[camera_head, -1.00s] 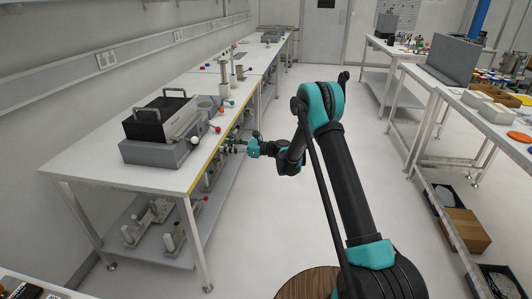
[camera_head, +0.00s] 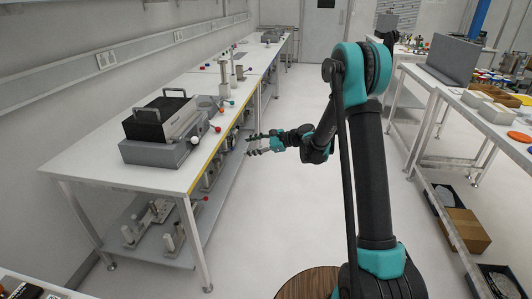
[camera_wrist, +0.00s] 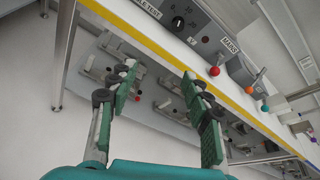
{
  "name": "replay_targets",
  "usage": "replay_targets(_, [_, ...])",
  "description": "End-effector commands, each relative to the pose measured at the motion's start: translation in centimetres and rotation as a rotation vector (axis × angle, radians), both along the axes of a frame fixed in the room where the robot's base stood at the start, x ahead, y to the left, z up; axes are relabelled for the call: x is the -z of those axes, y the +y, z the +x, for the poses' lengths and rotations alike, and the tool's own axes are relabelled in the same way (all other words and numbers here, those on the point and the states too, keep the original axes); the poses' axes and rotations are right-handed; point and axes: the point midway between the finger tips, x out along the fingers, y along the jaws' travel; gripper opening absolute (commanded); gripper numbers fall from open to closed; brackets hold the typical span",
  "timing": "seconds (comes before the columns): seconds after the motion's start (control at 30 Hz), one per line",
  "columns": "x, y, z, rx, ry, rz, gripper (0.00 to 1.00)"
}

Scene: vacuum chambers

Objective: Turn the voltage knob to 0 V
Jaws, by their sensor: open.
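A black round knob (camera_wrist: 178,24) with a pale mark and scale numbers around it sits on a grey panel (camera_wrist: 198,30) at the top of the wrist view. I cannot read its setting. In the head view my gripper (camera_head: 252,145) hangs in the aisle just right of the bench. The knob cannot be made out there.
The white bench (camera_head: 95,165) with a yellow front edge holds a grey unit with a handled black box (camera_head: 147,128). Metal parts fill the lower shelf. The floor aisle is clear.

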Motion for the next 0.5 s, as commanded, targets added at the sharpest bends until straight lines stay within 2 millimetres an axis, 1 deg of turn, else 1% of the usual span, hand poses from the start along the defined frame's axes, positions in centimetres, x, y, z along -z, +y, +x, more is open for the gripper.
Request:
replay_targets(0.03, [-0.3,-0.6,-0.5,-0.001,-0.024,-0.025,0.49])
replay_targets(0.23, [-0.8,-2.8,-2.3,-0.021,-0.128,-0.131,0.49])
replay_targets(0.5, [-1.2,-5.7,-4.7,-0.054,-0.246,-0.263,0.49])
